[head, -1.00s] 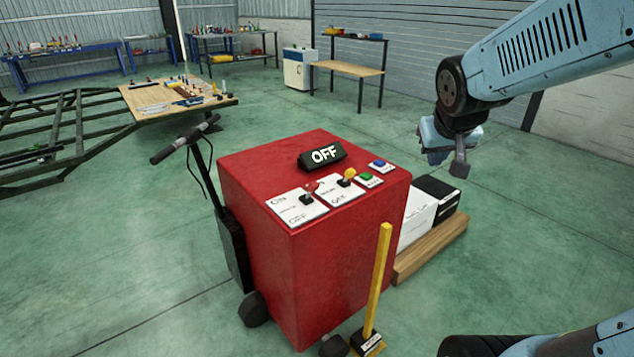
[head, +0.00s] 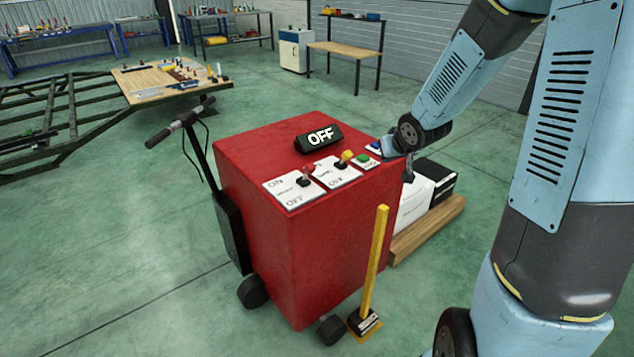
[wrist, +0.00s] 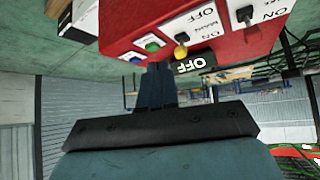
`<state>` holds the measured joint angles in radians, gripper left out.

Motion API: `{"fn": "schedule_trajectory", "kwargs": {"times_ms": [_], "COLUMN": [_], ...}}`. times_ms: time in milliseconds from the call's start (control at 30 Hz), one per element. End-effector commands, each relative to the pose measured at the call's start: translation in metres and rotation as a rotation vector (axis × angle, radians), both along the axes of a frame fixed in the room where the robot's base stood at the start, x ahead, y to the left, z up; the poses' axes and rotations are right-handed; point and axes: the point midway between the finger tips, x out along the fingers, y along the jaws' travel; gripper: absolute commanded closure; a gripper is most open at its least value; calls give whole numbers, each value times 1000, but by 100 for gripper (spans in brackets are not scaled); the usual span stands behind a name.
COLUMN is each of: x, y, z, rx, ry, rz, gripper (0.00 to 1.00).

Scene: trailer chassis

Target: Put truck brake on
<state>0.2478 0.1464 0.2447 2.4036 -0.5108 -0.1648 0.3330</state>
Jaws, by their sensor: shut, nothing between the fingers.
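A red control box (head: 280,245) on wheels stands mid-view with a handle bar (head: 180,122) at its left. A black "OFF" display (head: 318,139) sits on top. Two ON/OFF panels hold a red-tipped switch (head: 306,176) and a yellow-tipped switch (head: 345,158); their small print is unreadable. A yellow upright lever (head: 375,262) stands on a small base at the box's front right. My gripper (head: 407,172) is shut and empty at the box's far right edge, partly hidden. In the wrist view, my gripper (wrist: 157,68) shows below the upside-down box top, near the buttons.
A green button (head: 364,159) and a blue button (head: 375,146) lie close to my gripper. White and black boxes (head: 415,200) rest on a wooden beam (head: 428,229) to the right. A trailer frame (head: 55,100) is at left.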

Motion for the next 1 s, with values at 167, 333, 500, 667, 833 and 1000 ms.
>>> {"fn": "schedule_trajectory", "kwargs": {"times_ms": [167,333,500,667,833,1000], "x": [17,29,36,40,41,39], "y": [13,27,42,58,74,90], "z": [-34,-63,-91,-115,-138,-157], "rx": [77,166,267,375,502,638], "ry": [-11,-25,-36,-49,-60,-72], "rz": [44,86,122,153,177,196], "gripper": [100,100,100,100,100,100]}}
